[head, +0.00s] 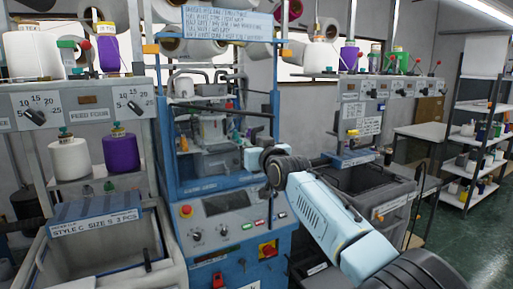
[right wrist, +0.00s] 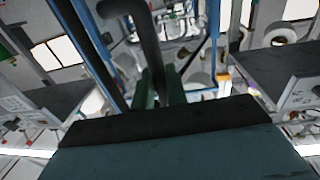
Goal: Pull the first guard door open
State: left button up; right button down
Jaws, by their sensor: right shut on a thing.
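The knitting machine in the middle of the head view has a blue-framed guard door (head: 168,130) over its working area, with a sign above it. I cannot tell if the door stands slightly ajar. My right arm reaches in from the lower right, and its gripper (head: 244,151) is at the right side of the door. In the right wrist view, the green fingers of this gripper (right wrist: 163,88) are shut on a dark, bent bar handle (right wrist: 147,38). The palm hides part of the grip. My left gripper is not in view.
Below the door is a control panel (head: 226,203) with knobs and buttons. An open grey bin (head: 60,268) with a blue-and-white label stands at the left, and another bin (head: 372,187) at the right. Shelves (head: 482,135) and clear green floor (head: 490,240) lie further right.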

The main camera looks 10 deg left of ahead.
jog(key=shift+a+r, duration=0.1)
jog(key=shift+r, duration=0.1)
jog(key=c, duration=1.8)
grip_release()
jog(key=o, duration=0.3)
jog(key=shift+a+f, duration=0.1)
jog(key=shift+f, duration=0.05)
jog(key=b+v, duration=0.1)
jog(key=v, duration=1.2)
jog(key=shift+s+b, duration=0.15)
jog(key=shift+b, duration=0.2)
jog(key=shift+c, duration=0.3)
